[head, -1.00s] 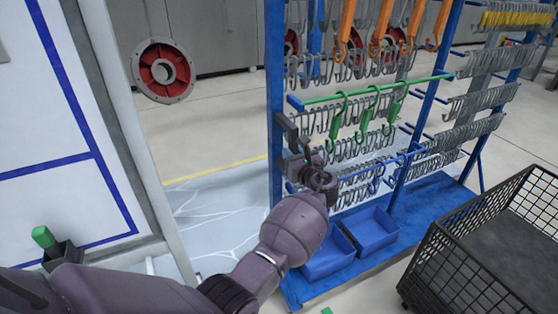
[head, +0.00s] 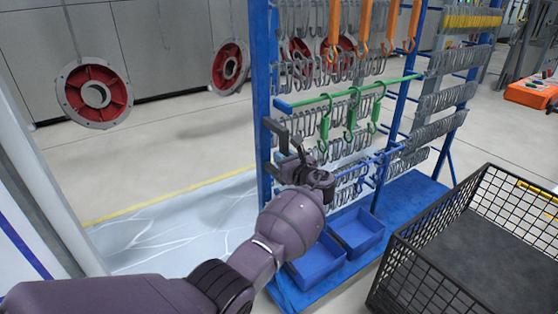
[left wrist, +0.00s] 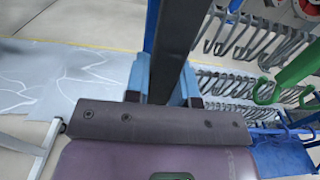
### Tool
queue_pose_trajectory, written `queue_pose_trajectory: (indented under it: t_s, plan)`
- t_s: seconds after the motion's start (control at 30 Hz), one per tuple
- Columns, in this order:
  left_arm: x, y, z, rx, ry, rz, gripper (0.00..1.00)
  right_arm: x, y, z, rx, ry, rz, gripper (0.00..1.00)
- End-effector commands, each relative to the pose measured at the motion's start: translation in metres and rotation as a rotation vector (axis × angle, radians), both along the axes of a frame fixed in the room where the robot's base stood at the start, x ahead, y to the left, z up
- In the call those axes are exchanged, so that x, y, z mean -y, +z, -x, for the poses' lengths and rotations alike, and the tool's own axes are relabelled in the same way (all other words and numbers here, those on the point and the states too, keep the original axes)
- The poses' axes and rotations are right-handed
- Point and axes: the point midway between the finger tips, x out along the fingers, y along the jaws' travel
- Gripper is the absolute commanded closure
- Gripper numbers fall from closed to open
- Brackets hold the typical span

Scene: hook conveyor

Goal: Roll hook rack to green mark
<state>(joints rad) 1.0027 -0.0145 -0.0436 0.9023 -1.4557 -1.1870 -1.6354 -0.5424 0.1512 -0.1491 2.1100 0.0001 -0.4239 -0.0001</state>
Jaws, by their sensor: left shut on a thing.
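The hook rack (head: 262,95) is a blue frame on a blue base, hung with grey, green and orange hooks. It stands right of centre in the head view. My left arm reaches to its near left post. My left gripper (head: 292,150) is shut on a dark handle (head: 275,128) at that post; my own wrist partly hides the grip. In the left wrist view the dark bar (left wrist: 182,45) runs up from the gripper, with green hooks (left wrist: 295,72) at the right. I see no green mark on the floor. My right gripper is not in view.
A black wire cart (head: 470,240) stands close at the right of the rack. Blue bins (head: 357,230) sit on the rack base. Red wheel-like parts (head: 95,94) hang at the back left. A white-framed panel edge (head: 50,170) is at the left. Open floor (head: 190,150) lies behind.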

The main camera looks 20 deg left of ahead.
Motion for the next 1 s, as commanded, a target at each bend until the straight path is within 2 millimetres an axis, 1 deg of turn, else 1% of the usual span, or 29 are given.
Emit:
queue_pose_trajectory:
  t_s: [0.33,0.63,0.67,0.8,1.0]
  plan:
    - [0.004,-0.001,-0.004,0.0,0.001,0.0,1.0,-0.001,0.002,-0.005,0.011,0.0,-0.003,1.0]
    - [0.004,-0.001,-0.004,0.0,0.002,0.0,1.0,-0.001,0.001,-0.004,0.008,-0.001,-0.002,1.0]
    - [0.004,-0.001,-0.004,0.0,0.002,0.0,0.72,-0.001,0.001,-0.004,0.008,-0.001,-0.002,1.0]
    - [0.004,-0.001,-0.004,-0.001,0.002,-0.001,0.51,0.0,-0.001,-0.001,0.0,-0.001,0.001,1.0]
    - [0.003,-0.001,-0.004,-0.001,0.002,-0.001,0.51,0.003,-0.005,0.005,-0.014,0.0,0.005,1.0]
